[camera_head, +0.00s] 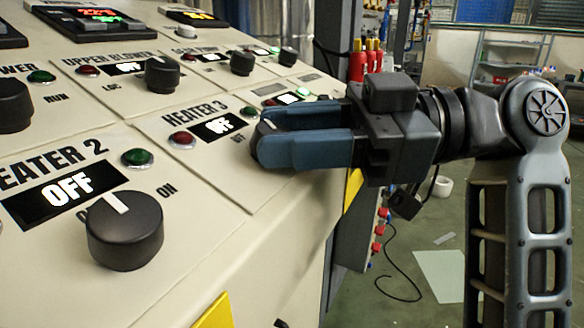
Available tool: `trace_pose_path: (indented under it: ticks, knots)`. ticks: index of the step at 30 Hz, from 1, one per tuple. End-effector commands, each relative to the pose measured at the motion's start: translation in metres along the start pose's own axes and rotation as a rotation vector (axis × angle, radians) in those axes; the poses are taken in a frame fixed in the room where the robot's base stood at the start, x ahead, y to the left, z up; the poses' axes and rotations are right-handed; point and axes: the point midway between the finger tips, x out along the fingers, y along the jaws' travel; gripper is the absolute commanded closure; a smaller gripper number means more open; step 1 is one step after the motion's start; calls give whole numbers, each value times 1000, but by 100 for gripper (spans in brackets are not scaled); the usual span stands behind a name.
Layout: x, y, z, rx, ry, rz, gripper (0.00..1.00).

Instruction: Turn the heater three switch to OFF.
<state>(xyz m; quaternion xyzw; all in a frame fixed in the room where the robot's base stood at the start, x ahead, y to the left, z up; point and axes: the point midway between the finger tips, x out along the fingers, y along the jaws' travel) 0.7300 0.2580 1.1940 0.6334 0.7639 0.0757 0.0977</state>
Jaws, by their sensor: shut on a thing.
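The HEATER 3 section of the sloped panel has a small black display (222,127) reading OFF, a red lamp (182,140) on its left and a green lamp (250,112) on its right. My gripper (262,145) comes in from the right, its blue-grey fingers over the place of the heater three switch.
The HEATER 2 knob (124,230) stands front left of my gripper, with its display (68,195) reading OFF. Other black knobs (162,74) and lamps line the panel behind. Red bottles (357,62) stand beyond. Floor is open to the right.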

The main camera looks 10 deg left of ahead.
Motion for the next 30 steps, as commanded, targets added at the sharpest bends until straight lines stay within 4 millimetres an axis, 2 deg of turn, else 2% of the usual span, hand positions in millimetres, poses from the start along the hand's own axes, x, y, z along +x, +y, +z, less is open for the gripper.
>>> trace_pose_path:
  ticks: [1,13,30]
  knots:
    - [-1,1,4,-18,0,-36,94]
    - [0,5,1,-116,11,-293,94]
    - [1,6,0,-150,16,-382,94]
